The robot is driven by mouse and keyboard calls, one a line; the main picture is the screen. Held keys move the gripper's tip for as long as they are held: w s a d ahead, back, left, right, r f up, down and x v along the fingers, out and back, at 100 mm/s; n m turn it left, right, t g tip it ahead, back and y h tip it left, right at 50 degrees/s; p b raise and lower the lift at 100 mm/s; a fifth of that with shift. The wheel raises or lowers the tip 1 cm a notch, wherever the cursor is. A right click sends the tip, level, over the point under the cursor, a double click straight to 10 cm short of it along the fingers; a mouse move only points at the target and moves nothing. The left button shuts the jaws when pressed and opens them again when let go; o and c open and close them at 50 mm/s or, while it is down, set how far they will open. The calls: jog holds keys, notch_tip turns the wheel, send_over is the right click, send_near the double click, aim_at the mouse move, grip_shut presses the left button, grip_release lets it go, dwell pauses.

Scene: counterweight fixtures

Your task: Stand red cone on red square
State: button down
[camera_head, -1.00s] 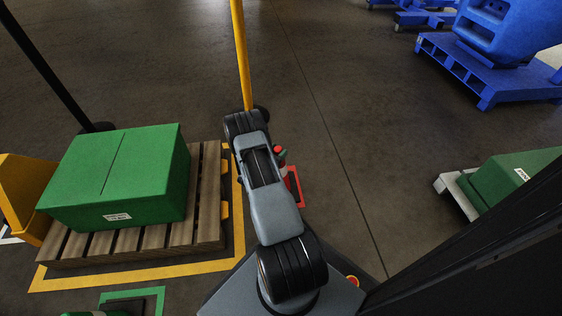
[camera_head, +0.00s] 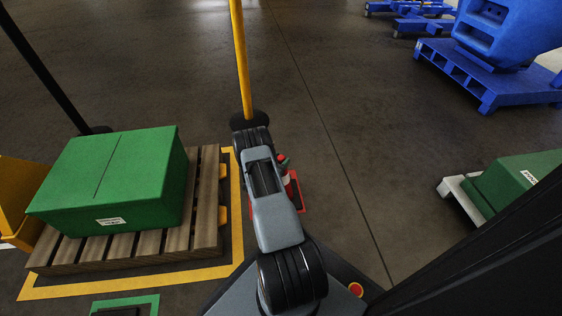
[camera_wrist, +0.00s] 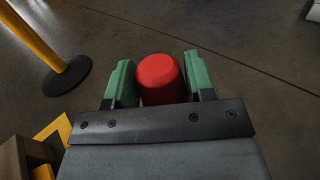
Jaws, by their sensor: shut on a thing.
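The red cone (camera_wrist: 161,78) sits between the two green fingers of my gripper (camera_wrist: 160,82) in the wrist view. My gripper is shut on it; only its rounded red end shows there. In the head view a small part of the cone (camera_head: 287,181), red and white, shows beside my arm, with a green fingertip by it. The red square (camera_head: 301,192) is an outline on the floor, just right of my arm and partly hidden by it. The cone appears over or close to the square; I cannot tell whether it touches the floor.
A green box (camera_head: 107,180) rests on a wooden pallet (camera_head: 205,213) inside a yellow floor outline at left. A yellow post (camera_head: 241,65) on a black base (camera_wrist: 67,76) stands ahead. A blue pallet (camera_head: 480,80) and another green box (camera_head: 512,181) are at right. The middle floor is clear.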

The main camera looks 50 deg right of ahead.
jog(key=shift+c, duration=2.4)
grip_release()
jog(key=a+p, duration=0.4)
jog(key=a, duration=0.8)
jog(key=s+a+r+m+g+y, duration=0.25)
jog(key=r+m, duration=0.25)
jog(key=r, duration=0.4)
jog(key=s+a+r+m+g+y, duration=0.1)
jog(key=a+r+m+g+y, duration=0.3)
jog(key=r, duration=0.5)
jog(key=s+a+r+m+t+y, duration=0.4)
jog(key=a+r, duration=0.3)
jog(key=a, duration=0.3)
jog(key=s+a+r+m+t+y, duration=0.3)
jog(key=a+r+m+y, duration=0.3)
jog(key=a, duration=0.5)
notch_tip(320, 180, up, 2)
jog(key=shift+s+a+t+y, duration=0.2)
jog(key=shift+s+t+y, duration=0.15)
jog(key=shift+s+y, duration=0.45)
